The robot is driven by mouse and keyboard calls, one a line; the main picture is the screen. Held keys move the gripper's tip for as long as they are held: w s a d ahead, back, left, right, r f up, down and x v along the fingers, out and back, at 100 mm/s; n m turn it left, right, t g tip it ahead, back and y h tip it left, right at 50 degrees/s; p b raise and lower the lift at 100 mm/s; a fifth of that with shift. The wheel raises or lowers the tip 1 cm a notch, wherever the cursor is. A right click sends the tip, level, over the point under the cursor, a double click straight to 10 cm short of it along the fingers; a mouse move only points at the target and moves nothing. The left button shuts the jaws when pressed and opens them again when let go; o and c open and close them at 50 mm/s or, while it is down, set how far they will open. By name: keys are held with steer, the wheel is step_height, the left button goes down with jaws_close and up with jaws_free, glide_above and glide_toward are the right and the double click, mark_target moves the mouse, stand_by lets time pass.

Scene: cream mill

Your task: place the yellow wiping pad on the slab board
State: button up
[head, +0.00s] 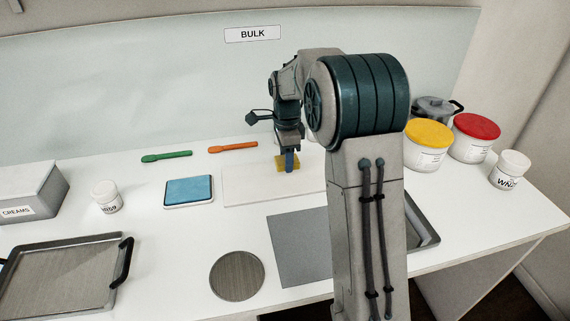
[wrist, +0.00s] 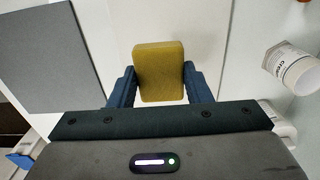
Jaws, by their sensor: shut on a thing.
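The yellow wiping pad (wrist: 159,72) is held between the two blue fingers of my gripper (wrist: 160,88) in the wrist view. In the head view my gripper (head: 288,160) points down with the yellow pad (head: 280,164) at its tips. The slab board (head: 250,191) is a thin white rectangle on the table. The pad is over the far part of this board, and the board also shows behind the pad in the wrist view (wrist: 112,30). I cannot tell whether the pad touches the board. My arm hides the board's right end in the head view.
A blue pad in a white tray (head: 188,191) lies left of the board. Green (head: 167,156) and orange (head: 233,147) spatulas lie behind. A grey mat (head: 297,250) and round disc (head: 237,276) lie in front. Yellow-lidded (head: 427,145) and red-lidded (head: 474,138) tubs stand right.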

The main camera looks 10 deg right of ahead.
mark_target(285, 175)
steer(key=shift+w+f, duration=0.4)
steer(key=shift+w, duration=0.4)
steer(key=shift+f, duration=0.25)
steer(key=shift+f+p, duration=0.35)
steer(key=shift+f, duration=1.5)
steer(key=shift+f, duration=0.2)
steer(key=o, duration=1)
steer(key=shift+c, duration=0.2)
steer(key=shift+r, duration=0.15)
